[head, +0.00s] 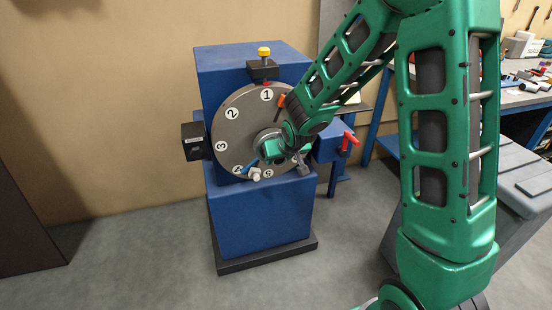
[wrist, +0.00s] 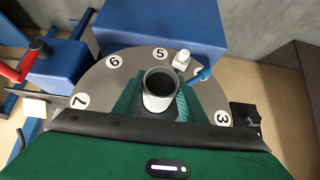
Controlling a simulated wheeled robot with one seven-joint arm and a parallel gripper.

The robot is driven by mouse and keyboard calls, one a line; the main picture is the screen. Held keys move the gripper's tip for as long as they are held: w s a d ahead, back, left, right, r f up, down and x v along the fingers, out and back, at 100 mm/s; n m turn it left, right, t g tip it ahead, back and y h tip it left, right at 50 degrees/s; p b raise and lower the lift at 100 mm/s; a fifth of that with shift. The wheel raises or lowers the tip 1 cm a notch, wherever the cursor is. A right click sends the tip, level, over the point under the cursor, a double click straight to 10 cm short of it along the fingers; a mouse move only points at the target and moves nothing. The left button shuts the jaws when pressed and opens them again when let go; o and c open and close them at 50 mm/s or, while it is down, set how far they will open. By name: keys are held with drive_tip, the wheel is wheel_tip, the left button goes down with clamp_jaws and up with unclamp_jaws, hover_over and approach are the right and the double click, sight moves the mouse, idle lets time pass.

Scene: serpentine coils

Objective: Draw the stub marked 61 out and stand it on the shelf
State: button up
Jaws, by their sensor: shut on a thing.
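My gripper (head: 282,150) is at the middle of a round grey dial plate (head: 232,150) on the front of a blue cabinet (head: 262,222). In the wrist view its green fingers (wrist: 158,100) are shut on a pale cylinder (wrist: 157,101) with a dark round end, in front of the dial plate (wrist: 99,75). No 61 can be read on the cylinder, so I cannot tell whether it is that stub. I cannot tell whether it is still seated in the plate's hub. No shelf can be clearly made out.
White number discs ring the plate. A white knob (wrist: 181,60) and a blue lever (wrist: 201,76) sit near its rim. A yellow knob (head: 264,52) is on top, a black box (head: 195,142) left, a red handle (head: 349,142) right. A cluttered workbench (head: 512,97) stands behind right.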

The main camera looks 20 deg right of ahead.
drive_tip(key=s, duration=0.9)
drive_tip(key=shift+s, duration=0.3)
idle(1.2)
drive_tip(key=shift+d+r, duration=0.1)
drive_tip(key=shift+r, duration=0.05)
